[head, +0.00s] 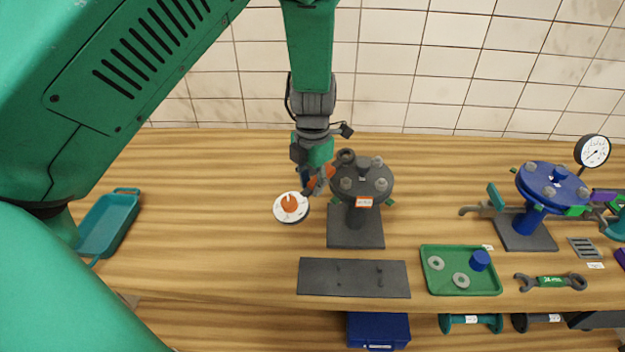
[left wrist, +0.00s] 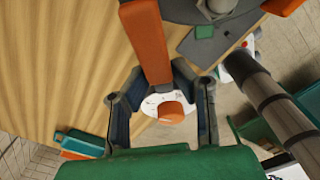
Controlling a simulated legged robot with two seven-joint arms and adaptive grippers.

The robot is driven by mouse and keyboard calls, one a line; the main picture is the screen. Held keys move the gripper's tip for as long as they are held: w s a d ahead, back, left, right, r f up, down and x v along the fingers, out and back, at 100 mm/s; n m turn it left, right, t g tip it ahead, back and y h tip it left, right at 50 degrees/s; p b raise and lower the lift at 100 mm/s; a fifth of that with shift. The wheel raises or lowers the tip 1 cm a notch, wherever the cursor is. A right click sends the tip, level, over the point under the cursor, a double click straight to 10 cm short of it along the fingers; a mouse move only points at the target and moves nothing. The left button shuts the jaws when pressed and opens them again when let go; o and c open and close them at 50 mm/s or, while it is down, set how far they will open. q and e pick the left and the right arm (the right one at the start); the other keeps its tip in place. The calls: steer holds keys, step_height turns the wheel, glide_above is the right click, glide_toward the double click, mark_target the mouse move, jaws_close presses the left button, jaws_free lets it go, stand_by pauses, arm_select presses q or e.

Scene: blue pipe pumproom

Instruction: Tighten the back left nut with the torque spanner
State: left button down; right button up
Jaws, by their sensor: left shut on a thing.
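My left gripper (head: 317,178) is shut on the orange handle of the torque spanner (left wrist: 150,42), just left of the dark grey flange (head: 364,200). A white dial with an orange middle (head: 290,208) shows at the handle's near left end, and also in the left wrist view (left wrist: 170,109). The spanner's grey ring head (head: 345,156) is at the back left nut's place on the flange and covers that nut. I cannot tell how fully it is seated. Other nuts, such as the front left nut (head: 346,183), stand on the flange top. My right gripper is not in view.
A dark plate (head: 353,291) and a green tray (head: 438,285) with washers and a blue cup lie in front. A blue flange stand (head: 523,222), gauge (head: 593,151) and green-labelled spanner (head: 550,282) are on the right. A teal tray (head: 113,222) is left; wood between is clear.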

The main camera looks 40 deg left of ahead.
arm_select(q)
steer(key=shift+s+f, duration=0.1)
steer(key=shift+s, duration=0.05)
stand_by(0.3)
steer(key=shift+p, duration=0.4)
steer(key=shift+d+n, duration=0.2)
steer(key=shift+n, duration=0.1)
steer(key=shift+w+a, duration=0.1)
steer(key=shift+w, duration=0.15)
stand_by(0.4)
steer(key=shift+s+f, duration=0.1)
steer(key=shift+f, duration=0.15)
